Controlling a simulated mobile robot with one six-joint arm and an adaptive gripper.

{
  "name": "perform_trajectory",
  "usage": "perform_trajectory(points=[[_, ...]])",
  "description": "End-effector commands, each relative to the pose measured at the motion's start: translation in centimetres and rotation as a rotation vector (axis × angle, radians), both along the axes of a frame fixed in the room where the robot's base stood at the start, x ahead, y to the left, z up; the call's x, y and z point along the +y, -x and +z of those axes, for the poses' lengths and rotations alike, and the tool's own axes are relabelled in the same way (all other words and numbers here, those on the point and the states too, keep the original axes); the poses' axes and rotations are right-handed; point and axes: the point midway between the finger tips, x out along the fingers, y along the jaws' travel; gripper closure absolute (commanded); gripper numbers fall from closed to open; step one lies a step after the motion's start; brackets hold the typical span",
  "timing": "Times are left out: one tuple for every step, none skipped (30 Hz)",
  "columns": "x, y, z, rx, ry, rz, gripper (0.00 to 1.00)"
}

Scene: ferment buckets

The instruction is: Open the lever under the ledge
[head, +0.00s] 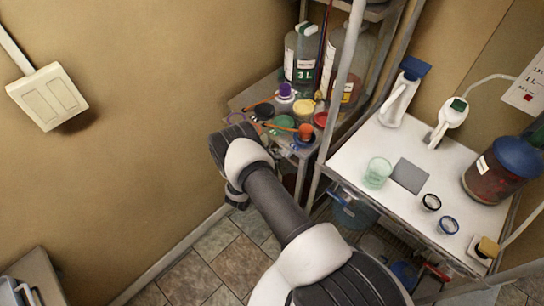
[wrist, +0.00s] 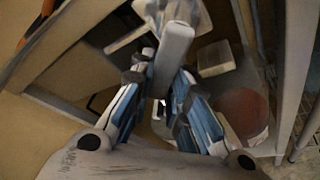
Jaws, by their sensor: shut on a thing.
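In the wrist view a pale grey bar with a rounded end, which looks like the lever (wrist: 175,45), stands between the fingers of my gripper (wrist: 165,75). The fingers, with blue sides, are closed in on it from left and right. Its far end and mount are hidden. In the head view the ledge looks to be the low shelf (head: 240,99) crowded with bottles and paint pots. My wrist hangs in front of its left front corner, and the lever is hidden there.
Large bottles (head: 300,55) and small pots (head: 303,108) stand close to my wrist. A metal post (head: 343,85) rises to the right. The white table (head: 355,150) carries a green glass (head: 377,172) and a dark red jar (head: 495,175).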

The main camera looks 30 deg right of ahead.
Motion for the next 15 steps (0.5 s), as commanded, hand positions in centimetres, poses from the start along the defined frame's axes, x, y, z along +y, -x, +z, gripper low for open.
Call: perform_trajectory(points=[[0.0, 0.0, -0.1, 0.011, 0.004, 0.0, 1.0], [0.0, 0.1, -0.2, 0.023, 0.009, -0.001, 1.0], [-0.1, 0.1, -0.4, 0.049, 0.018, 0.0, 1.0], [-0.1, 0.2, -0.5, 0.072, 0.026, 0.0, 1.0], [-0.1, 0.3, -0.6, 0.1, 0.037, -0.001, 1.0], [-0.2, 0.5, -0.9, 0.144, 0.052, 0.0, 1.0], [-0.2, 0.6, -1.0, 0.176, 0.064, 0.0, 1.0], [-0.3, 0.7, -1.1, 0.211, 0.077, -0.001, 1.0], [-0.4, 1.0, -1.2, 0.253, 0.093, -0.001, 1.0], [-0.4, 1.1, -1.3, 0.284, 0.103, 0.0, 1.0], [-0.4, 1.2, -1.4, 0.312, 0.114, 0.0, 1.0], [-0.5, 1.4, -1.4, 0.345, 0.126, -0.001, 1.0], [-0.5, 1.5, -1.4, 0.367, 0.134, 0.0, 1.0], [-0.6, 1.6, -1.4, 0.387, 0.141, -0.001, 1.0], [-0.6, 1.7, -1.5, 0.408, 0.149, -0.001, 1.0]])
